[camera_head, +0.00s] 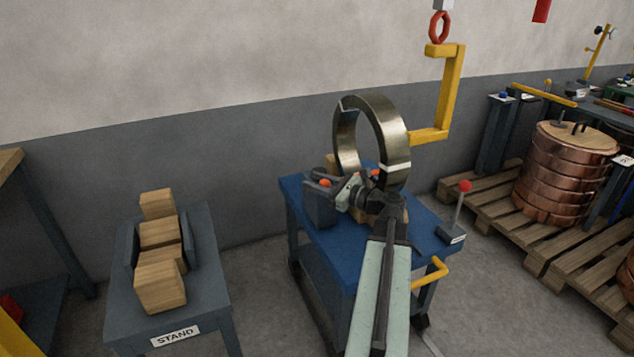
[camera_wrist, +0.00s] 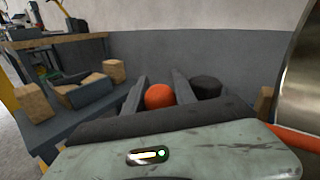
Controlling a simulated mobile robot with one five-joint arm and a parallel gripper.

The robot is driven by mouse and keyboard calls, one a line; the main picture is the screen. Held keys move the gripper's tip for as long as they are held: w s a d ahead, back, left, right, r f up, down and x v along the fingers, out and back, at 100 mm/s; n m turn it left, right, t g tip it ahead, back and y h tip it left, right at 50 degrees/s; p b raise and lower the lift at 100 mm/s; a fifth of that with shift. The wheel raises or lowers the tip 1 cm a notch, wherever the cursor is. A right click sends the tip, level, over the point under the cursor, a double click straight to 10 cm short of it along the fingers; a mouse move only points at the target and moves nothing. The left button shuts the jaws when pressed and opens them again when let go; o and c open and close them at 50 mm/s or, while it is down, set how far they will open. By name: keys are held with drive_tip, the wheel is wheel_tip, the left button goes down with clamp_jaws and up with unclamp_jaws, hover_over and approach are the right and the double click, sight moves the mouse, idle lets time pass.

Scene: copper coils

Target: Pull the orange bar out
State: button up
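The orange bar shows only in parts. One rounded orange end (camera_head: 325,183) is left of my gripper, and another orange piece (camera_head: 375,172) shows by the ring's lower edge. In the wrist view, a round orange end (camera_wrist: 160,96) sits between my gripper's two dark fingers, and an orange length (camera_wrist: 300,138) shows at the right edge. My gripper (camera_head: 335,180) is over the blue cart, pointing left. Its fingers are apart; I cannot tell whether they touch the orange end. The steel ring (camera_head: 397,150) stands upright behind my gripper. My arm hides part of the cart top.
The blue cart (camera_head: 300,200) has a red-knobbed lever (camera_head: 465,187) at its right. A yellow hook (camera_head: 453,90) hangs just right of the ring. A grey stand (camera_head: 205,290) with wooden blocks is at left. A copper coil (camera_head: 550,180) rests on a pallet at right.

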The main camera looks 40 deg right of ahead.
clamp_jaws()
drive_tip(key=shift+s, duration=0.1)
idle(1.0)
